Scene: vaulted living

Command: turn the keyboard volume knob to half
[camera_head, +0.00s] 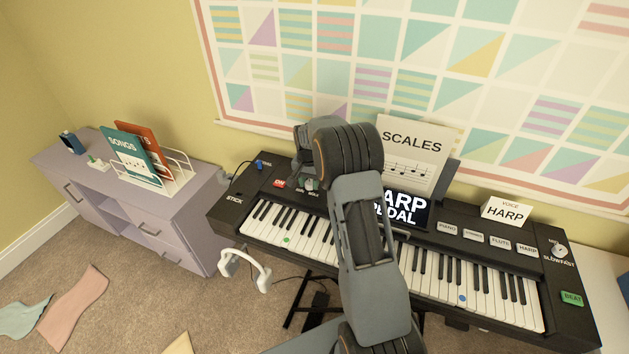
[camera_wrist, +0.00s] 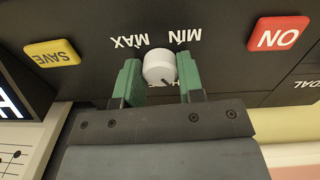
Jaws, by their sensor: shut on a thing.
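The keyboard (camera_head: 225,212) is a long black instrument with white and black keys. Its volume knob (camera_wrist: 158,62) is round and white in the wrist view, with MAX printed at upper left and MIN at upper right, both upside down. A small dark mark shows on the knob's lower right edge. A label below it is mostly hidden by my gripper. My gripper (camera_wrist: 159,72) has one green finger on each side of the knob and is shut on it. In the head view my arm hides much of this area.
A yellow SAVE button (camera_wrist: 52,54) and a red ON button (camera_wrist: 278,38) flank the knob. A lit screen (camera_head: 408,208) and a SCALES sheet (camera_head: 408,150) stand behind my arm. A lilac cabinet (camera_head: 190,205) is at left.

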